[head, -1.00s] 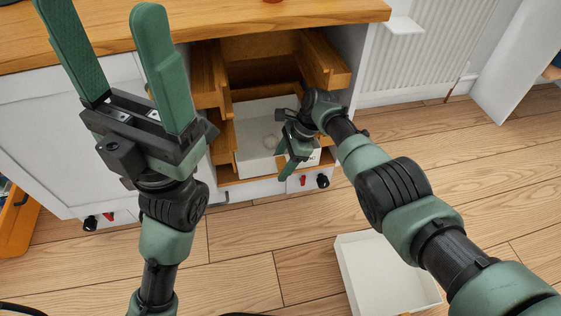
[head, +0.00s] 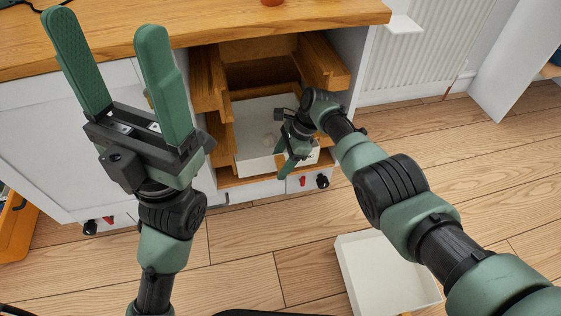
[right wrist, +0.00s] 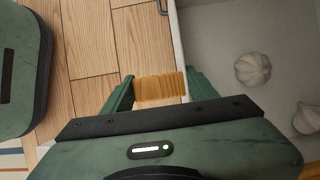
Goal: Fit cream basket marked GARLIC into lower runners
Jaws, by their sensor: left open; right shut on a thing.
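The cream basket (head: 252,115) is partly inside the open cabinet at its lower level, with pale garlic bulbs in it. In the right wrist view its wall (right wrist: 179,45) and two bulbs (right wrist: 253,70) show. My right gripper (head: 285,158) is shut at the basket's front, with a wooden handle (right wrist: 160,88) between its fingers. The lower left runner (head: 222,142) is beside the basket. The arm covers much of the right side, so I cannot tell whether the basket sits on both runners. My left gripper (head: 112,75) is open and empty, raised before the counter.
Upper wooden runners (head: 326,65) jut out above the basket. A wooden counter (head: 220,20) overhangs the cabinet. Another cream basket (head: 380,270) stands on the floor at the front right. A white radiator (head: 425,55) is to the right. The floor between is clear.

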